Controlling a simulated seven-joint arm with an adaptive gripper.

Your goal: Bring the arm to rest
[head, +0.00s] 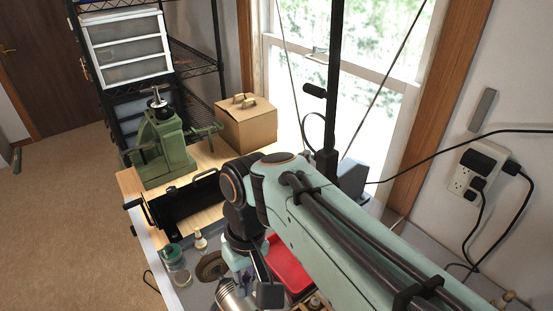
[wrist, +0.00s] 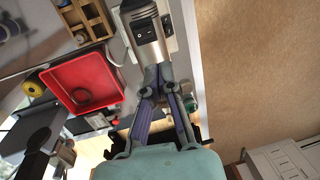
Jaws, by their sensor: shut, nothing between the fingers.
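My pale green arm (head: 330,225) reaches across the bench from the lower right in the head view, bent down at the wrist. My gripper shows in the wrist view (wrist: 157,74), with its two fingers together at the tips and nothing between them. In the head view the gripper is partly hidden by my own arm. The gripper is over the bench, close in the picture to a silver cylindrical device (wrist: 145,32) with a dark panel. I cannot tell whether the fingertips touch it.
A red tray (wrist: 85,80) lies on the bench beside the gripper. A wooden compartment box (wrist: 90,22) is near it. A green press (head: 160,148), a black metal tool (head: 185,205) and a cardboard box (head: 246,122) stand at the bench's far end. Open floor (head: 60,200) lies left.

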